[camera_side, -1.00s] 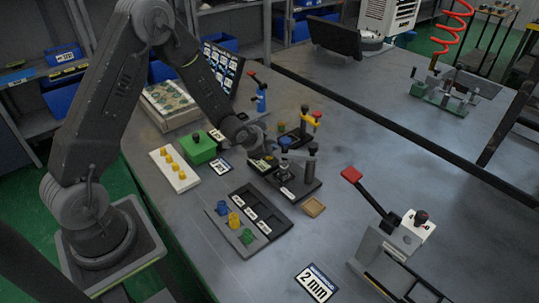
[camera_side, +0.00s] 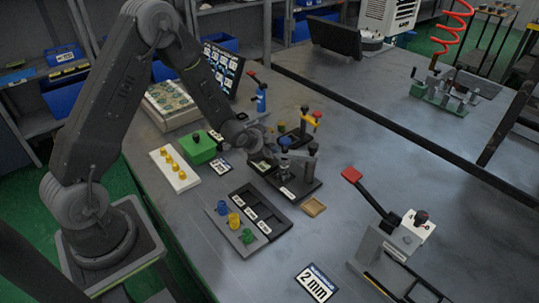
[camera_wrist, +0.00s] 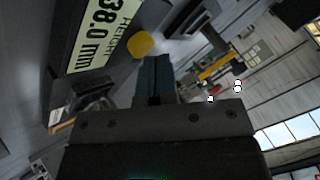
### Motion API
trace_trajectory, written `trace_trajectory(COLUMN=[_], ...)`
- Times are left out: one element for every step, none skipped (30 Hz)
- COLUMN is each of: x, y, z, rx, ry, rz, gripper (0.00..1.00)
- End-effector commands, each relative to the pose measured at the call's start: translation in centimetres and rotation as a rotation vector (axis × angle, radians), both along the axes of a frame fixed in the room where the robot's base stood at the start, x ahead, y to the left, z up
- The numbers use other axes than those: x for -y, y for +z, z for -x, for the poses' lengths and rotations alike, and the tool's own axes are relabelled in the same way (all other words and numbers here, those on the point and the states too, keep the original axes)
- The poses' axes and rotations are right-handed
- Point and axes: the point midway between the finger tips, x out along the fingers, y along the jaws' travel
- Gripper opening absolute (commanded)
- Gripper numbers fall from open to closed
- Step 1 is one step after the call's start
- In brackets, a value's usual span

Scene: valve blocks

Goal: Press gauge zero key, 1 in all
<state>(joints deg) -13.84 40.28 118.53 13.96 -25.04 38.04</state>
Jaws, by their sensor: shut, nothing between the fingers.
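The gauge's display (camera_wrist: 103,32) fills the upper left of the wrist view and reads 38.0 mm, with the word HEIGHT. A round yellow key (camera_wrist: 140,43) sits beside the display. My gripper (camera_wrist: 153,62) is shut and empty. Its fingertips are right by the yellow key and overlap its lower edge in the picture; I cannot tell whether they touch it. In the side view my gripper (camera_side: 268,153) is low over the gauge (camera_side: 262,167), and the arm's end hides much of that spot, including the key.
A black fixture (camera_side: 300,187) with upright posts stands just right of the gauge. A black tray (camera_side: 262,211) and a grey plate (camera_side: 222,221) with coloured parts lie in front. A green block (camera_side: 199,151) is to the left.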

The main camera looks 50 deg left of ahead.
Motion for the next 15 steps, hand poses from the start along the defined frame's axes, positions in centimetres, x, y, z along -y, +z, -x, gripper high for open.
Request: trace_trajectory(x=[-0.01,-0.01,0.0,-0.01,-0.01,0.0,-0.01,-0.01,-0.01,-0.01,-0.01,-0.01,0.0,0.0,0.0], y=[-0.08,-0.12,-0.16,-0.2,-0.24,-0.28,-0.33,-0.37,-0.42,-0.45,-0.5,-0.55,-0.52,-0.52,-0.52], z=[-0.01,-0.01,-0.01,-0.01,-0.01,-0.01,0.0,0.0,0.0,0.01,0.01,0.02,0.01,0.01,0.01], rx=[0.0,0.0,0.0,0.0,0.0,0.0,0.0,0.0,-0.001,-0.001,-0.001,-0.001,-0.001,-0.001,-0.001], ry=[0.0,0.0,0.0,0.0,0.0,0.0,0.0,0.0,0.0,0.0,0.0,0.001,0.001,0.0,0.001], rz=[0.0,0.0,0.0,0.0,0.0,0.0,0.0,0.0,0.0,0.0,0.0,0.001,0.001,0.0,0.001], gripper=[0.0,0.0,0.0,0.0,0.0,0.0,0.0,0.0,0.0,0.0,0.0,0.0,0.0,0.0,0.0])
